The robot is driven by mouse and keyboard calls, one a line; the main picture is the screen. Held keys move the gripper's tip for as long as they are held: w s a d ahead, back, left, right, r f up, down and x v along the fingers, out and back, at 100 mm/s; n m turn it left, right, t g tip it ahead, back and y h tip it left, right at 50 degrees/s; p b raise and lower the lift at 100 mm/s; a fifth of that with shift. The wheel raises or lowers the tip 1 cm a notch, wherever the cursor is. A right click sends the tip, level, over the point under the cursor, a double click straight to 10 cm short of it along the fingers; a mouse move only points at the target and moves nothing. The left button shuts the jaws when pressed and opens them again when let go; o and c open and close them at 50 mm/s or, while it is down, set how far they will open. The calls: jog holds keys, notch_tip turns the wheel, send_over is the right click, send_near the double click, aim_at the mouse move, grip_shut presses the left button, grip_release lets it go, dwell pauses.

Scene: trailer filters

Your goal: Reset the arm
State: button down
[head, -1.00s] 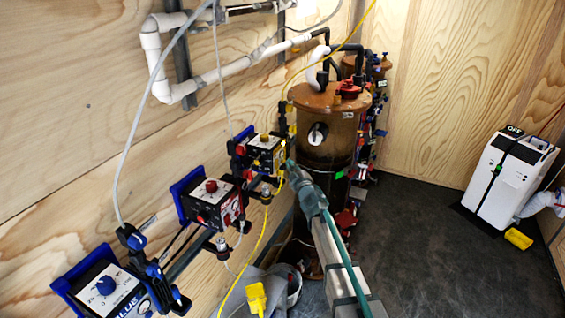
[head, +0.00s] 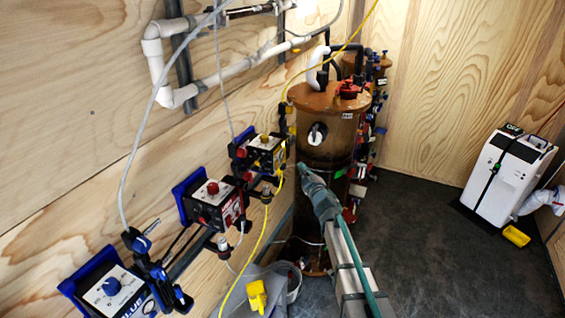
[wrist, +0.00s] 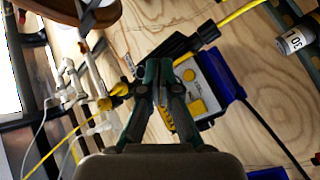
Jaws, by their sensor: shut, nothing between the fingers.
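My arm reaches forward from the bottom of the head view, with my gripper (head: 301,166) at its far end, in front of the brown filter tank. In the wrist view my gripper (wrist: 160,64) is shut, its two dark green fingers together with nothing between them. Behind the fingers in the wrist view is a control box with yellow buttons (wrist: 192,88) and a blue bracket.
A brown filter tank (head: 326,125) stands behind my gripper. Red (head: 214,202) and blue (head: 113,291) control boxes sit along the left wall, with a yellow cable (head: 256,247) hanging nearby. A white machine (head: 508,178) stands at the right. The dark floor (head: 425,245) between is clear.

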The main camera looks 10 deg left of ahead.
dwell(0.3)
jog(key=s+d+f+m+g+h, duration=0.3)
jog(key=s+d+f+m+h, duration=0.3)
jog(key=f, duration=0.5)
jog(key=s+d+f+m+g+h, duration=0.3)
jog(key=s+d+f+h, duration=0.15)
jog(key=d+f, duration=0.55)
jog(key=s+d+f+m+g+b, duration=0.1)
jog(key=s+d+f+g, duration=0.15)
jog(key=s+f, duration=0.35)
jog(key=s+d+f+m+g, duration=0.1)
jog(key=s+f+g, duration=0.2)
jog(key=s+f, duration=0.35)
jog(key=s+d+f+m+g+b, duration=0.1)
jog(key=s+f+g, duration=0.3)
jog(key=s, duration=1.1)
jog(key=s+d+f+m+g+y+b, duration=0.1)
jog(key=s+f+g, duration=0.3)
jog(key=s, duration=1.1)
jog(key=s+d+f+m+g+b, duration=0.1)
jog(key=s+f, duration=0.6)
jog(key=s, duration=0.9)
jog(key=d+m+g, duration=0.1)
jog(key=d+g, duration=0.1)
jog(key=g, duration=0.1)
jog(key=shift+y+b, duration=0.35)
